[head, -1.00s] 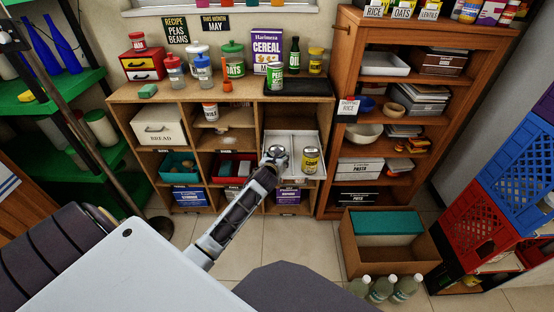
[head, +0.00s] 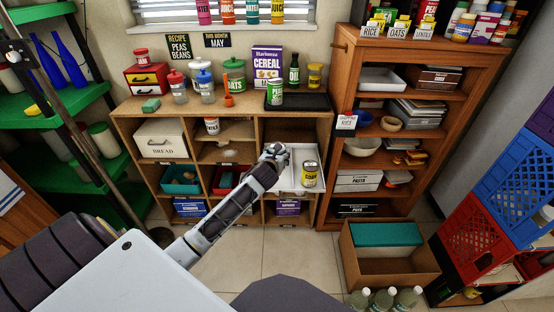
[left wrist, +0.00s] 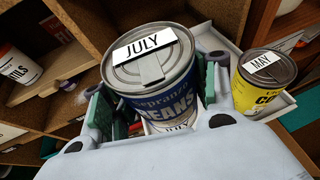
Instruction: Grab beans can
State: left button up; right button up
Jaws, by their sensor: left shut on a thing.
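The beans can (left wrist: 155,85) has a blue label reading "BEANS" and a white "JULY" tag on its lid. In the left wrist view it stands between the fingers of my left gripper (left wrist: 155,100), which is shut on it. In the head view my left gripper (head: 276,152) is over the left part of a white tray (head: 286,186) in the right shelf bay. It mostly hides the can there. A yellow corn can (head: 310,175) stands in the tray to the right; its "MAY" tag shows in the left wrist view (left wrist: 264,61). My right gripper is not in view.
Shelf boards and dividers close in around the bay; one divider (head: 325,180) stands right of the tray. Above, the shelf top holds a peas can (head: 275,95) and a cereal box (head: 267,62). An open brown box (head: 385,270) stands on the floor at right.

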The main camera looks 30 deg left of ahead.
pick_arm(q)
jog(key=shift+r, duration=0.4)
jog(key=shift+r, duration=0.1)
dwell(0.3)
